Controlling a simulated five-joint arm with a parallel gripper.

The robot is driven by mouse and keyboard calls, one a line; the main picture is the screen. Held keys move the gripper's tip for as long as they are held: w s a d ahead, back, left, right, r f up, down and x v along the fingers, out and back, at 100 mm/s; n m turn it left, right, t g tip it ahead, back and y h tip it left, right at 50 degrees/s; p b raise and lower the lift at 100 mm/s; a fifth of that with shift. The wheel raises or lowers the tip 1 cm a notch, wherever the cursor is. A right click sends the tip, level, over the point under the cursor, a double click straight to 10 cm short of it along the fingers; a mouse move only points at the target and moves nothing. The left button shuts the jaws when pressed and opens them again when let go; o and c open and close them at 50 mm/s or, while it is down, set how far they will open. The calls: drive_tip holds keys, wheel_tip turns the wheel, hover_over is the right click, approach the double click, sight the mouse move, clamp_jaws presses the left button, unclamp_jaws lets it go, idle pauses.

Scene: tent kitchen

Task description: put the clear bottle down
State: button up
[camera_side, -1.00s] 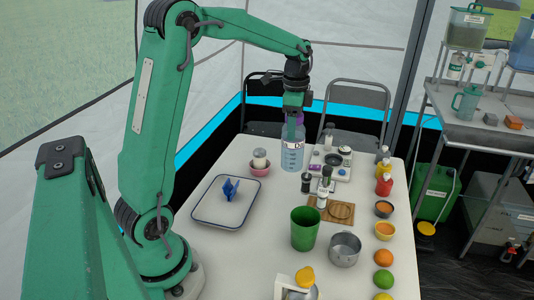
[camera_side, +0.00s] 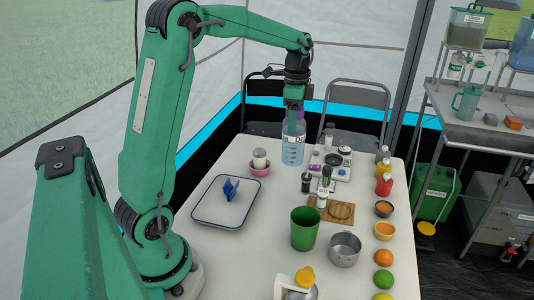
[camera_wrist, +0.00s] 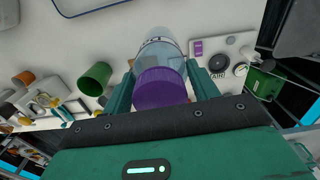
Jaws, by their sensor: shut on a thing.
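The clear bottle (camera_side: 293,148) has a pale blue tint, a label band and a purple cap. It hangs upright below my gripper (camera_side: 294,112) near the back of the white table. In the wrist view the purple cap (camera_wrist: 160,88) faces the camera, and the bottle body narrows away behind it. My gripper (camera_wrist: 160,92) is shut on the bottle, with one green finger on each side. The side view does not clearly show whether the bottle's base touches the table.
A blue-rimmed tray (camera_side: 210,212) lies front left. A green cup (camera_side: 305,228) and metal pot (camera_side: 344,250) stand in front. Bare table shows between tray and cup.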

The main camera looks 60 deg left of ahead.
drive_tip(key=w+a, duration=0.3)
drive_tip(key=a, duration=0.3)
drive_tip(key=w+a+r, duration=0.1)
drive_tip(key=w+a, duration=0.3)
drive_tip(key=a, duration=0.3)
drive_tip(key=shift+a+m, duration=0.15)
drive_tip(key=shift+m, duration=0.15)
drive_tip(key=s+a+f, duration=0.2)
drive_tip(key=a+f, duration=0.9)
drive_tip(key=shift+a, duration=0.2)
drive_tip(key=shift+f, duration=0.1)
idle(0.4)
drive_tip(key=o, duration=1.3)
drive_tip(key=shift+c, duration=0.2)
